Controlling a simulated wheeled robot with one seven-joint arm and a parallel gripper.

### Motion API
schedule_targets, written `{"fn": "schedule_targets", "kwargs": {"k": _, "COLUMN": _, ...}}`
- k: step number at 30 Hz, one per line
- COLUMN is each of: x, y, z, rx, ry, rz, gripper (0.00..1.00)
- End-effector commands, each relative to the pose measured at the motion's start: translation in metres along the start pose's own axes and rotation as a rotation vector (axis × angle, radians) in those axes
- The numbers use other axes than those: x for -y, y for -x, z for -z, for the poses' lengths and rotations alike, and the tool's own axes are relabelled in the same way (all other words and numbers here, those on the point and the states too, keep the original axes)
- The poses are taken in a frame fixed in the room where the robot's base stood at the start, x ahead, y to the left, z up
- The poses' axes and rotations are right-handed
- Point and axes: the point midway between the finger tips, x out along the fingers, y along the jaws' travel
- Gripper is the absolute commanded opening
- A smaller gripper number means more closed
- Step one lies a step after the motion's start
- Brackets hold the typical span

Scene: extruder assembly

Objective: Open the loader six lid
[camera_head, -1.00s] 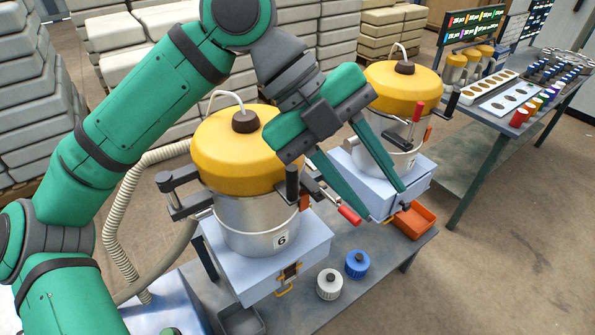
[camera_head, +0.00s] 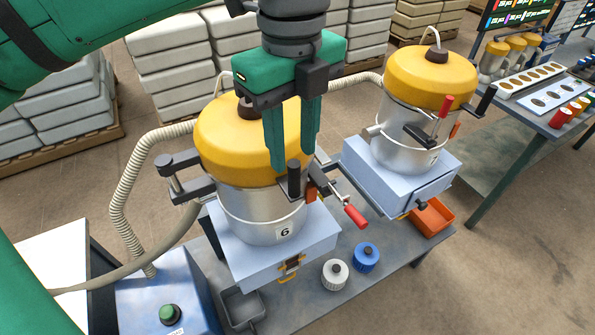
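Loader six (camera_head: 250,215) is a silver drum with a "6" label on a pale blue base. Its yellow lid (camera_head: 225,140) sits down on the drum, with a dark cap and thin pipe on top. A black upright handle (camera_head: 293,178) stands at the lid's front right edge. A latch lever with a red grip (camera_head: 355,215) sticks out to the right below it, lowered.
A second loader (camera_head: 400,140) with a yellow lid stands to the right, its red-gripped lever (camera_head: 444,106) raised. A white jar (camera_head: 334,274), a blue jar (camera_head: 365,257) and an orange tray (camera_head: 432,216) are on the table. A ribbed hose (camera_head: 124,205) runs at the left.

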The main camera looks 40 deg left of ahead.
Motion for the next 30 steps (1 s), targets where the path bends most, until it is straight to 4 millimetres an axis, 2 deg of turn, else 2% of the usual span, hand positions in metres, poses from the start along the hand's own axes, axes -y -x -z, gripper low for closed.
{"fn": "schedule_targets", "kwargs": {"k": 1, "x": -0.001, "y": -0.011, "z": 0.0, "rx": -0.003, "ry": -0.003, "rz": -0.001, "gripper": 0.36}}
{"fn": "schedule_targets", "kwargs": {"k": 6, "x": 0.001, "y": -0.039, "z": 0.002, "rx": -0.003, "ry": -0.006, "rz": 0.0, "gripper": 0.36}}
{"fn": "schedule_targets", "kwargs": {"k": 12, "x": 0.003, "y": -0.062, "z": 0.003, "rx": -0.001, "ry": -0.009, "rz": 0.001, "gripper": 0.36}}
{"fn": "schedule_targets", "kwargs": {"k": 24, "x": 0.002, "y": -0.069, "z": 0.003, "rx": -0.001, "ry": -0.007, "rz": 0.001, "gripper": 0.36}}
{"fn": "schedule_targets", "kwargs": {"k": 25, "x": 0.002, "y": -0.069, "z": 0.003, "rx": -0.001, "ry": -0.007, "rz": 0.001, "gripper": 0.33}}
{"fn": "schedule_targets", "kwargs": {"k": 29, "x": 0.002, "y": -0.069, "z": 0.003, "rx": -0.001, "ry": -0.007, "rz": 0.002, "gripper": 0.02}}
{"fn": "schedule_targets", "kwargs": {"k": 30, "x": 0.002, "y": -0.069, "z": 0.003, "rx": -0.001, "ry": -0.007, "rz": 0.002, "gripper": 0.0}}
